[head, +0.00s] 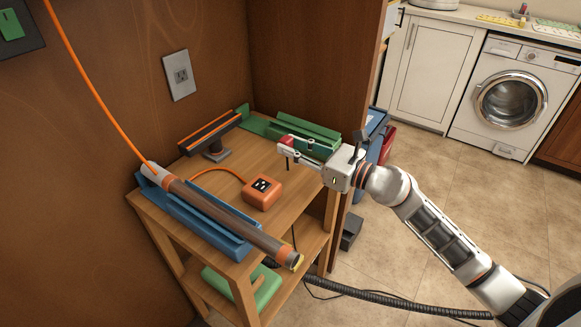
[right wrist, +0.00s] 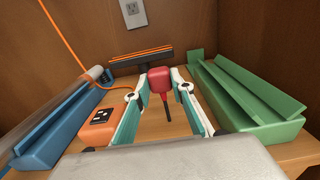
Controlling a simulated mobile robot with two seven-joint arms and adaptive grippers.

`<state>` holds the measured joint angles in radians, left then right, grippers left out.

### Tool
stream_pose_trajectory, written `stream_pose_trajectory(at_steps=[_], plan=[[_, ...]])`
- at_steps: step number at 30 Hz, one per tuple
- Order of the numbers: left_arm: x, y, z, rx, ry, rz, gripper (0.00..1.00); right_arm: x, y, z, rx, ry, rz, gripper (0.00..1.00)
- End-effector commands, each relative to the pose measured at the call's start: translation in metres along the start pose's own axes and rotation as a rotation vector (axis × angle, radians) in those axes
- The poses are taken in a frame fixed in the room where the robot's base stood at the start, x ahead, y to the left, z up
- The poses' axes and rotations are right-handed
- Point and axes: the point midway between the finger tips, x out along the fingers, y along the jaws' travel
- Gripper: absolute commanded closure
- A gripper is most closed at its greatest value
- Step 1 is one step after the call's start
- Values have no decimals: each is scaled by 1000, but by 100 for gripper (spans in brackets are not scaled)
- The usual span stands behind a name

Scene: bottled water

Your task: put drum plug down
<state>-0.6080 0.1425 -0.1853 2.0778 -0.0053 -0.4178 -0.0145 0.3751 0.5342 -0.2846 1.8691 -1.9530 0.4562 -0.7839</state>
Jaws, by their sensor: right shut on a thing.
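The drum plug, a small red block with a dark pin pointing down (right wrist: 160,84), sits between the fingertips of my right gripper (head: 290,147). It also shows as a red piece in the head view (head: 285,141). The gripper is shut on it and holds it over the wooden table (head: 238,149). The plug is right of the orange socket box (head: 262,192) and near the green trough (head: 306,138). Its pin appears clear of the tabletop, though the gap is hard to judge. My left gripper is not in view.
A blue cradle (head: 212,229) holds a long grey-brown tube (head: 226,215) along the table's left side. A black stand with an orange strip (head: 209,130) stands at the back. An orange cord (head: 92,85) hangs at left. A wooden panel (head: 310,60) rises behind the green trough.

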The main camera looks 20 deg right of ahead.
Motion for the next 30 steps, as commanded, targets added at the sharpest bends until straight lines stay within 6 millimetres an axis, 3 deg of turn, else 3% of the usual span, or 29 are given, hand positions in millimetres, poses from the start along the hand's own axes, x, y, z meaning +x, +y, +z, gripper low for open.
stream_pose_trajectory(at_steps=[1,8,15,21,30], plan=[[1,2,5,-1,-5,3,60,0,0,-12,3,4,-1,100],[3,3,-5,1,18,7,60,0,0,-20,-1,-1,0,100],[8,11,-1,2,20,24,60,0,0,-59,5,5,0,100],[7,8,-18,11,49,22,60,0,0,-53,-3,-5,0,100],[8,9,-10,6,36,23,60,0,0,-61,-2,-2,0,100]])
